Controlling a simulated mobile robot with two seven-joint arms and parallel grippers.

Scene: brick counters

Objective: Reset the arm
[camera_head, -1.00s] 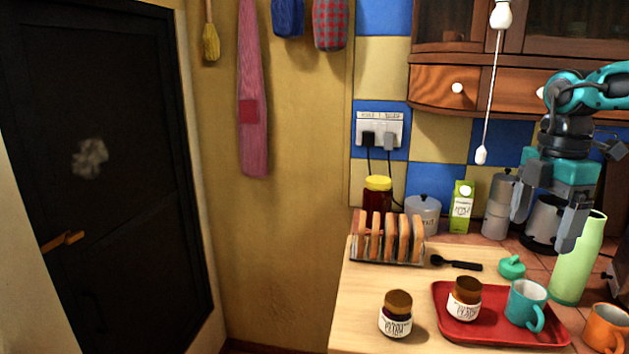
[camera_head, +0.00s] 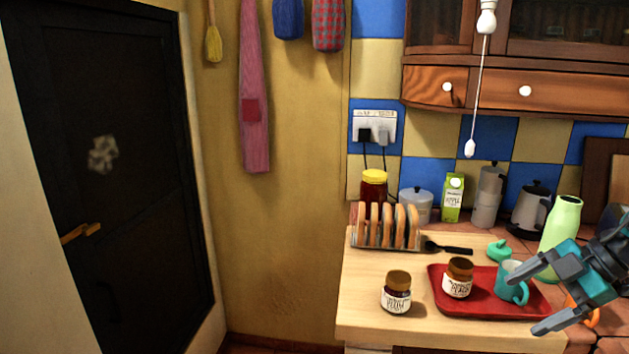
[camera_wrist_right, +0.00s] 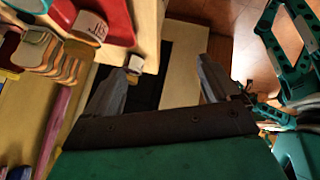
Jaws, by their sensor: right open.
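My right gripper (camera_head: 528,303) is at the lower right of the head view, in front of the red tray's right end. Its fingers are spread and nothing is between them. In the right wrist view the two fingers (camera_wrist_right: 170,85) stand apart, with the floor and counter edge beyond. My left gripper does not show in the head view. The teal arm parts at the right of the wrist view (camera_wrist_right: 290,60) are mine.
A red tray (camera_head: 447,301) holds a jar (camera_head: 458,278) and a teal mug (camera_head: 511,285). Another jar (camera_head: 396,293), a toast rack (camera_head: 385,230) and a black utensil (camera_head: 447,248) are on the wooden counter. A green flask (camera_head: 561,235) stands behind the gripper. The left floor side is clear.

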